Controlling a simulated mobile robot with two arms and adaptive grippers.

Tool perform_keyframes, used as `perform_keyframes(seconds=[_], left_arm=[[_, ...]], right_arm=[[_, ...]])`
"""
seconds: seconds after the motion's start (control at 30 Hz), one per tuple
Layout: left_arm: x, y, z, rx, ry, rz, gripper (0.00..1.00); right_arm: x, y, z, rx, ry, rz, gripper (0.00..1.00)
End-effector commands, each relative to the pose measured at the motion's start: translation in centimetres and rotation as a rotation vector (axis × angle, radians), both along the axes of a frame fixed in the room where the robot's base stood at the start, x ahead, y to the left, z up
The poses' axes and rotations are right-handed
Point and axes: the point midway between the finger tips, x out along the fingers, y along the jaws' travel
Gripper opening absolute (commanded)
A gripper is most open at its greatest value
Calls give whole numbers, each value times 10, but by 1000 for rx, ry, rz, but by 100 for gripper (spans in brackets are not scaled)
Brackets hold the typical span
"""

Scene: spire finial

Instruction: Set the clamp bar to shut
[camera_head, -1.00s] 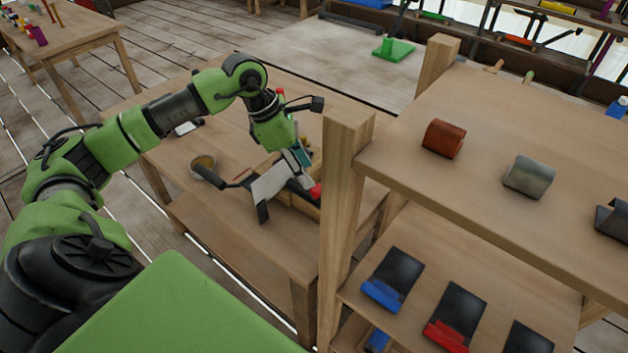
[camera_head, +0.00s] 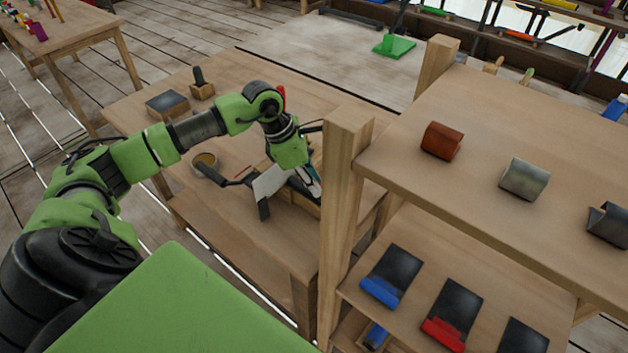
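A bench fixture with a pale flat plate (camera_head: 269,181) and dark bars (camera_head: 264,209) stands on the near wooden table, left of the shelf post. I cannot tell for certain which of its bars is the clamp bar, nor whether it is open or shut. My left gripper (camera_head: 313,184) points down at the fixture's right end, close to the shelf post. It covers part of the fixture, and its fingers are too small and overlapped to judge, as is any contact. My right gripper is not in view.
The wooden shelf post (camera_head: 343,190) stands just right of my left gripper. The shelf carries curved metal pieces (camera_head: 441,141) and dark plates with coloured edges (camera_head: 391,275). A round tin (camera_head: 204,161) and a wooden block with a dark top (camera_head: 167,105) are on the table.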

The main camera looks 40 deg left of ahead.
Motion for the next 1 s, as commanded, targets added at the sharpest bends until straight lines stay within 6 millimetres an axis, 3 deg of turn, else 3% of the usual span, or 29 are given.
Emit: perform_keyframes(seconds=[0.13, 0.43, 0.83, 0.87, 0.9, 1.0], left_arm=[[2, 14, -3, 4, -2, 3, 0], [7, 79, -3, 4, -1, 5, 0], [8, 91, 2, 5, -3, 2, 0], [8, 92, 2, 5, -3, 2, 26], [8, 92, 2, 5, -3, 2, 37], [8, 91, 1, 4, -3, 2, 38]], right_arm=[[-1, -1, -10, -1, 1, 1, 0], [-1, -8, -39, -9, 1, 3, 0], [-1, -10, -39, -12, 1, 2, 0], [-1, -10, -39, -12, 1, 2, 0], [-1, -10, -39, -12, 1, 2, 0], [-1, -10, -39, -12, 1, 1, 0]])
